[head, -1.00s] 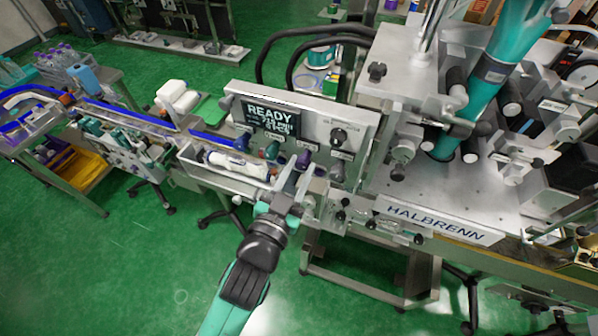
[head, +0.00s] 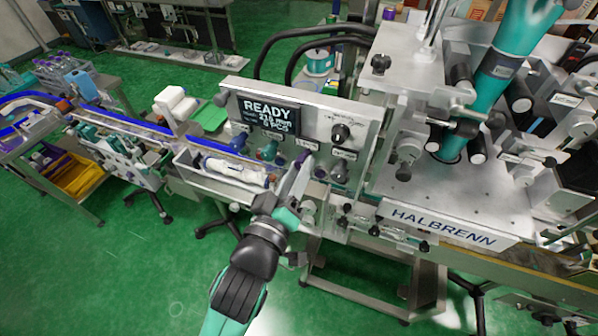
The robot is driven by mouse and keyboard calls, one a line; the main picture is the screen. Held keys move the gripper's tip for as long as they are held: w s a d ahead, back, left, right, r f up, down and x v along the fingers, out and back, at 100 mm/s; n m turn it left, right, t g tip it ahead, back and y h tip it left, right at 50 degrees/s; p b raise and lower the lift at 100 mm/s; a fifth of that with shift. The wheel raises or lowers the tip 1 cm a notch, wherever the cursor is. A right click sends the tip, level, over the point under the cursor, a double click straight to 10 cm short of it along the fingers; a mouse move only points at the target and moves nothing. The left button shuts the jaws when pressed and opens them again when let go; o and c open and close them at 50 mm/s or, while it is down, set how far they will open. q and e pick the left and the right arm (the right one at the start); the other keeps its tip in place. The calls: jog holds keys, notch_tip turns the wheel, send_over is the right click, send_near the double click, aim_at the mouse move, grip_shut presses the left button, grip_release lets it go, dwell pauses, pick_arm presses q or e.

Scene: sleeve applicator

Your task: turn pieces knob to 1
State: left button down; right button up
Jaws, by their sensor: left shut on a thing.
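My left gripper (head: 298,172) reaches up to the control panel (head: 366,108) from below. Its fingers are shut on the purple knob (head: 303,157), which they partly hide. The panel's display (head: 268,116) reads READY, with a length in mm and what looks like 0 PCS below.
A black dial (head: 341,133) is on the panel above the row. A tray (head: 205,177) with a white bottle (head: 237,172) is at the panel's lower left.

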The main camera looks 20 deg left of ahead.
pick_arm(q)
jog(key=shift+r+n, duration=0.15)
jog(key=shift+n, duration=1.05)
jog(key=c, duration=0.5)
grip_release()
jog(key=shift+c, duration=0.2)
jog(key=s+p, duration=0.3)
jog(key=s, duration=0.8)
jog(key=shift+s+d+p, duration=0.3)
jog(key=shift+d, duration=0.1)
